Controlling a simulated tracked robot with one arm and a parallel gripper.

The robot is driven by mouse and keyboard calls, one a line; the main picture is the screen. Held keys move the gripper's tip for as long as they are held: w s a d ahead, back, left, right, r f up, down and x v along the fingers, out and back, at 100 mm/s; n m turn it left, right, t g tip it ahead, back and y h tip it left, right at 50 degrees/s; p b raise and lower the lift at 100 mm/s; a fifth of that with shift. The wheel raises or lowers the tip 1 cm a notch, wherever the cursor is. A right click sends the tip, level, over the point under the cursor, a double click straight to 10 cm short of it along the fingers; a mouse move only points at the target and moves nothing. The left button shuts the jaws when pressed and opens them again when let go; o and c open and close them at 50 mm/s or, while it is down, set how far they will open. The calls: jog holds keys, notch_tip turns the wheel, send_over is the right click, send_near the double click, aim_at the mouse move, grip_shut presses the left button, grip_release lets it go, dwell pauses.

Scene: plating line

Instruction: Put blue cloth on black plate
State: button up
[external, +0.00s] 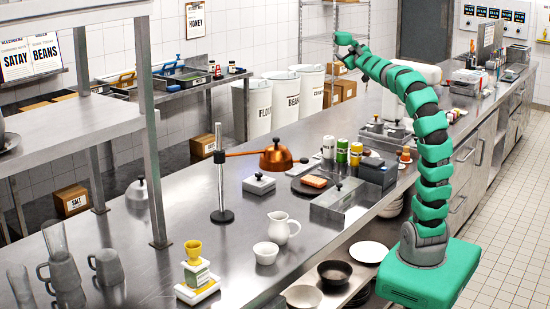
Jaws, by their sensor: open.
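My green arm rises from the right, and my gripper (346,48) is at its far end, high above the back part of the counter. It is open and small in the picture, and I see nothing in it. A flat dark plate or tray (300,189) lies mid-counter with an orange block (315,181) on it; I cannot tell whether this is the black plate. A dark bowl (334,272) stands on the lower shelf. I cannot make out a blue cloth in this view. My gripper is well away from the dark plate and the bowl.
A stand with a copper lamp (276,157) rises mid-counter. Colored bottles (342,151) and steel containers (340,200) crowd the dark plate. A white jug (283,228), a stacked block with a yellow cup (195,265) and mugs (105,266) stand nearer.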

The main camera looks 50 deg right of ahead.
jog(key=s+a+r+m+y, duration=0.1)
jog(key=a+r, duration=0.3)
jog(key=a, duration=1)
jog(key=shift+s+r+m+y, duration=0.2)
jog(key=shift+s+m+y, duration=0.2)
jog(key=shift+y, duration=0.4)
jog(key=shift+o, duration=1.1)
jog(key=s+a+y, duration=0.3)
jog(key=a, duration=0.5)
jog(key=s+a+n+g+y, duration=0.1)
jog(key=s+a+y, duration=0.2)
jog(key=a, duration=0.6)
jog(key=shift+a+f+n+y, duration=0.2)
jog(key=shift+n+y, duration=0.1)
jog(key=shift+y, duration=0.4)
jog(key=shift+d, duration=0.1)
